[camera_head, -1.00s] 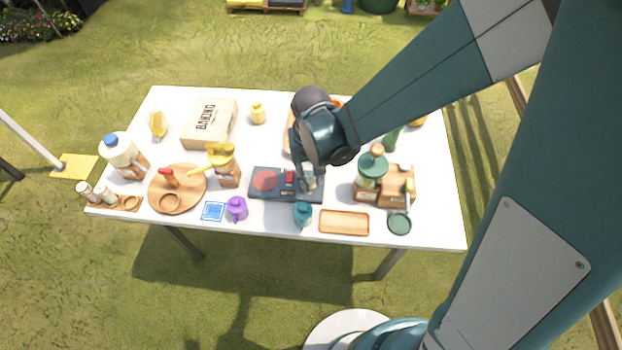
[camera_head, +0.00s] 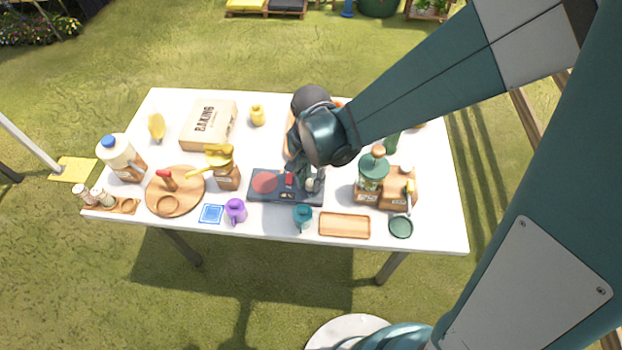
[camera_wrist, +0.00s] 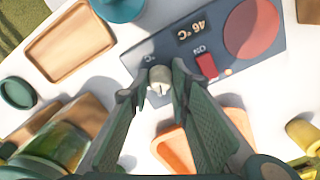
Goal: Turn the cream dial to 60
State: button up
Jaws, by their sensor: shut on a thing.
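The cream dial (camera_wrist: 160,79) sits on the dark control panel (camera_wrist: 222,85), with a pointer line on its face. My gripper (camera_wrist: 158,90) is over the panel with a fingertip on each side of the dial, shut on it. In the head view my gripper (camera_head: 304,178) reaches down to the right part of the panel (camera_head: 262,197), and the dial (camera_head: 310,184) shows partly between the fingers. The panel's display (camera_wrist: 191,30) reads 46 °C. A red switch (camera_wrist: 206,66) marked ON and a round red plate (camera_wrist: 251,28) are on the same panel.
A wooden tray (camera_head: 344,225) and a teal mug (camera_head: 302,217) stand in front of the panel. A green-lidded jar (camera_head: 372,178) stands close on the right, and an orange tray (camera_wrist: 178,150) lies behind the panel. A purple mug (camera_head: 235,210) is at the front left.

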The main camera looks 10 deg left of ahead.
aim_at(311, 182)
jog(key=shift+m, duration=0.3)
jog(key=o, duration=0.9)
jog(key=shift+r, duration=0.15)
jog(key=shift+r, duration=5.9)
